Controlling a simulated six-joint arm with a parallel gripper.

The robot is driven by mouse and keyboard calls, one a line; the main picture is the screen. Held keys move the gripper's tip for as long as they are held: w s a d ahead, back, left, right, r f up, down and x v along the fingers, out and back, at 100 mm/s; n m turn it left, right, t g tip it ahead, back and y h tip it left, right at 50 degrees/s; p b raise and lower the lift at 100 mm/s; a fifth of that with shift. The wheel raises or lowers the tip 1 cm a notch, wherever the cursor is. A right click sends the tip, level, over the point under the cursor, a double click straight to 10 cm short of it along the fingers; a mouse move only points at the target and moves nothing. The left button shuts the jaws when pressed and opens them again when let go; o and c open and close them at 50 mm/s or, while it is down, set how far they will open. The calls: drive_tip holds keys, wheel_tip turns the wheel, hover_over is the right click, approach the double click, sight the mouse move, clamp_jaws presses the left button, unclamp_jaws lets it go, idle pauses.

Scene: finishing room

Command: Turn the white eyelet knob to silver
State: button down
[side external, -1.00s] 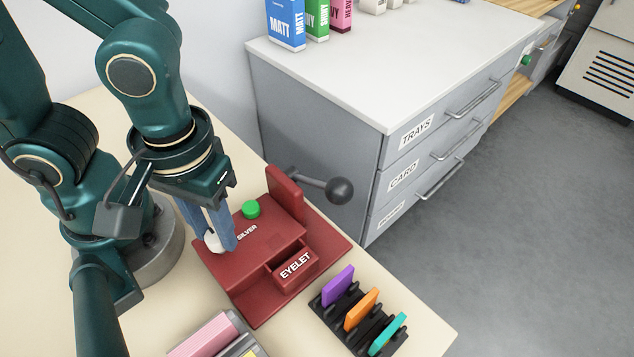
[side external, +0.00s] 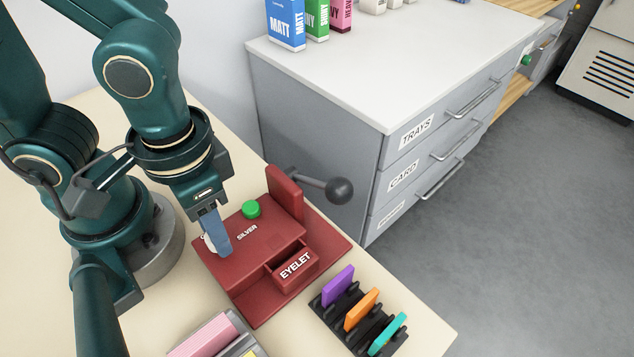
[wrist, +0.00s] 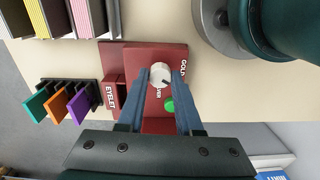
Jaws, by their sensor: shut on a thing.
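The white knob (wrist: 160,73) sits on top of the red eyelet press (wrist: 146,55). My gripper (wrist: 162,78) points down with its two blue fingers shut on the knob, one on each side. In the side external view the gripper (side external: 216,240) hides most of the knob (side external: 208,244). The SILVER label (side external: 247,232) shows beside the fingers; in the wrist view it lies just below the knob, partly covered. The GOLD label (wrist: 183,69) is to the right in the wrist view. A dark mark on the knob's lower right faces roughly towards SILVER.
A green button (side external: 251,209) is on the press behind the knob, and a lever with a black ball (side external: 340,191) sticks out at the back. A black rack (side external: 366,326) of coloured cards stands in front. A grey drawer cabinet (side external: 312,118) stands behind the table.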

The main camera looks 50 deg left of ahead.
drive_tip(key=m, duration=1.1)
drive_tip(key=shift+m, duration=0.4)
idle(0.3)
drive_tip(key=c, duration=0.6)
unclamp_jaws()
drive_tip(key=shift+r, duration=2.55)
